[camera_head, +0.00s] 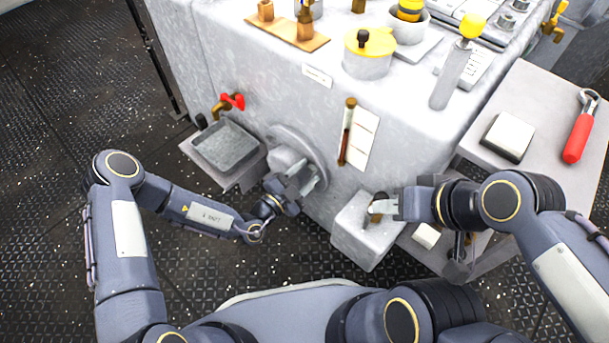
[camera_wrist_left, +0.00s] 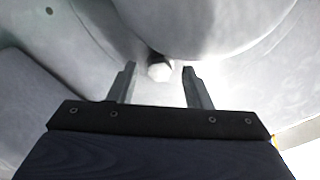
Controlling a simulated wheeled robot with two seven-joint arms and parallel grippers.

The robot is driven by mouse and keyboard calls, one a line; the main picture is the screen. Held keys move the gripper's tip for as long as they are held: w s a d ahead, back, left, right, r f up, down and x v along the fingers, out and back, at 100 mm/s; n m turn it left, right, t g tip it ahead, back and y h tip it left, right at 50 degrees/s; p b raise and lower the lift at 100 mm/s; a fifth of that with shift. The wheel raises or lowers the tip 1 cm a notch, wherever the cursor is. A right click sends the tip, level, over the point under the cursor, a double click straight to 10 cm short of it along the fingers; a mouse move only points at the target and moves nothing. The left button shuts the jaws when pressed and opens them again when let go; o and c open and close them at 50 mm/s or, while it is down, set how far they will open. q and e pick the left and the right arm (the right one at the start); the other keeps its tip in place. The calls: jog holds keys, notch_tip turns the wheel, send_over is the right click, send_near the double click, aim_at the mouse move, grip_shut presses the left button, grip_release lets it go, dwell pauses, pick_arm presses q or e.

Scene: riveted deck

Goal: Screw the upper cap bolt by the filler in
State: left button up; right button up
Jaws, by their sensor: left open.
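A round grey cover (camera_head: 296,152) with a bulging housing sits on the front of the grey machine. My left gripper (camera_head: 290,188) is in front of its lower part and hides some of it. In the left wrist view, a pale hex bolt head (camera_wrist_left: 160,69) shows under the rounded housing (camera_wrist_left: 195,25). My left gripper (camera_wrist_left: 160,88) is open, with the bolt head between and just beyond its fingertips, touching neither. I cannot tell whether this is the named bolt. My right gripper (camera_head: 379,207) is at a brown and dark piece on a grey box; its jaws are unclear.
A grey tray (camera_head: 225,146) under a red-handled tap (camera_head: 232,101) stands left of the cover. A sight gauge (camera_head: 347,132) is on the machine front. A yellow-lidded pot (camera_head: 369,62) stands on top. A side table holds a red-handled tool (camera_head: 579,138).

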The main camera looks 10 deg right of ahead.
pick_arm(q)
grip_shut()
jog(key=m+p, duration=0.2)
jog(key=p, duration=0.1)
jog(key=shift+r+m, duration=0.2)
jog(key=shift+m, duration=0.1)
jog(key=shift+m+p, duration=1.1)
jog(key=shift+p, duration=0.05)
jog(key=shift+f+m+p, duration=0.2)
jog(key=shift+m+p, duration=0.5)
jog(key=shift+m, duration=0.3)
jog(key=shift+a, duration=0.1)
grip_release()
